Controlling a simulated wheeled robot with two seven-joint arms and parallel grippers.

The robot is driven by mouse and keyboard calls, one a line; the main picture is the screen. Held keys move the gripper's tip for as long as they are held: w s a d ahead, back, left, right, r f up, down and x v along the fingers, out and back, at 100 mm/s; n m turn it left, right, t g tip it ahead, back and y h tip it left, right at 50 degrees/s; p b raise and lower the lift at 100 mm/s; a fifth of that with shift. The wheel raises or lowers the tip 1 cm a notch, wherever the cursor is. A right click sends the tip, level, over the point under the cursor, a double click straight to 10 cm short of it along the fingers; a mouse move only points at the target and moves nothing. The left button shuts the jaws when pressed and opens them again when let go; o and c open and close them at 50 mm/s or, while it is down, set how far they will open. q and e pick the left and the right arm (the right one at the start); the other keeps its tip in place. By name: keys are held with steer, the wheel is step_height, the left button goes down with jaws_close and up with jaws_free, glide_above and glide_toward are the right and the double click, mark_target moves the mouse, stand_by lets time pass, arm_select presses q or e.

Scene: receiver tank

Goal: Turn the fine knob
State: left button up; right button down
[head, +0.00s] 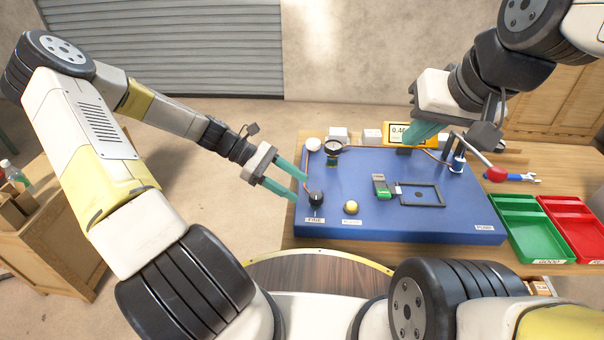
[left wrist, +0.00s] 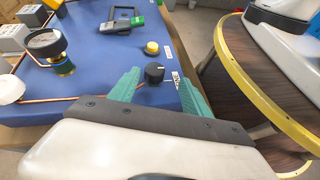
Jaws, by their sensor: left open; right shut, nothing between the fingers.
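The fine knob (head: 316,198) is a small black knob at the front left of the blue panel (head: 290,222), above a white label (head: 314,220) reading FINE. In the left wrist view the black knob (left wrist: 154,73) stands between the tips of my left gripper (left wrist: 160,84), with a white mark on its top. My left gripper (head: 298,187) has green fingers and is open, one finger on each side of the knob. I cannot tell whether either finger touches it. My right gripper (head: 408,140) is shut and empty over the back of the panel, near the yellow meter.
A yellow knob (head: 351,207) sits right of the fine knob. A round gauge (head: 333,148), a yellow meter (head: 398,131), a black frame (head: 421,194) and a red-ended lever (head: 495,173) are further off. Green (head: 527,226) and red (head: 577,222) trays stand at the right.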

mark_target(316, 194)
arm_select(q)
steer(key=shift+n+t+h, duration=0.4)
steer(key=shift+n+h, duration=0.1)
steer(key=shift+n, duration=0.1)
steer(key=x, duration=0.7)
steer(key=shift+w+a+f, duration=0.1)
steer(key=shift+w+f, duration=0.05)
steer(key=shift+w, duration=0.1)
jaws_close()
steer(key=shift+m+g, duration=0.3)
steer(key=shift+g, duration=0.2)
